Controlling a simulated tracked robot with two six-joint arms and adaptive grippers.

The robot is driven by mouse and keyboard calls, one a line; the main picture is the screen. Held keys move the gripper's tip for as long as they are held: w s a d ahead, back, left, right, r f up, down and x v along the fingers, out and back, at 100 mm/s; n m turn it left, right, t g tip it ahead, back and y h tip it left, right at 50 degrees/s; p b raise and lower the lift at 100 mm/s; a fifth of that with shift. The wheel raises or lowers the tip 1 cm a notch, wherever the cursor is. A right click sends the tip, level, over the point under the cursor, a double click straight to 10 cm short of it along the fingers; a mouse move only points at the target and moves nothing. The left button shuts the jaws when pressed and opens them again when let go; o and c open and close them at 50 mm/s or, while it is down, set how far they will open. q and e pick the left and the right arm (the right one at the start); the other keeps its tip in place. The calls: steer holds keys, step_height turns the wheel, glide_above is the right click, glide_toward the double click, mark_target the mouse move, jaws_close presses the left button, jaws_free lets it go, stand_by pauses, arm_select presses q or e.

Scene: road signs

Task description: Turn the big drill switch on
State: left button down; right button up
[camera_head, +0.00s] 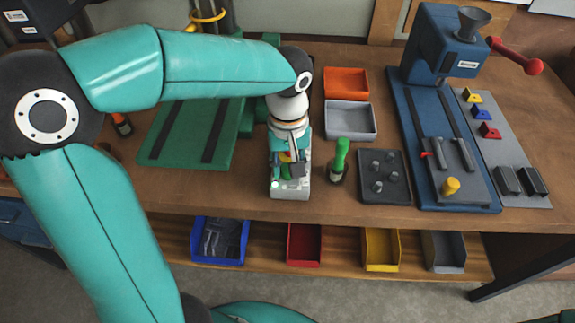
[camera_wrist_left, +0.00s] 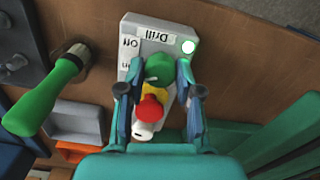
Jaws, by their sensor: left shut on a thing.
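The drill switch box (camera_head: 290,190) is a pale grey box near the front of the workbench. In the left wrist view the box (camera_wrist_left: 128,35) shows upside down, with a "Drill" label, an "ON" label and a bright green lamp (camera_wrist_left: 188,47); a second label is partly hidden. My left gripper (camera_head: 289,168) is over the box. In the left wrist view its fingers (camera_wrist_left: 160,72) are shut on the green switch knob (camera_wrist_left: 158,66), one on each side. Yellow, red and white parts show behind the knob. My right gripper is out of view.
A green-handled tool (camera_head: 341,158) stands close right of the box. A dark peg tray (camera_head: 384,192), a grey bin (camera_head: 350,121) and an orange bin (camera_head: 346,83) lie beyond. The big blue drill (camera_head: 437,45) stands at right, with a red-handled crank (camera_head: 515,57). A green-based machine (camera_head: 180,145) is at left.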

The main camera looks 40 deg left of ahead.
arm_select(q)
steer(key=shift+n, duration=0.6)
steer(key=c, duration=0.8)
jaws_free()
steer(key=shift+o, duration=0.2)
step_height(320, 180, up, 12)
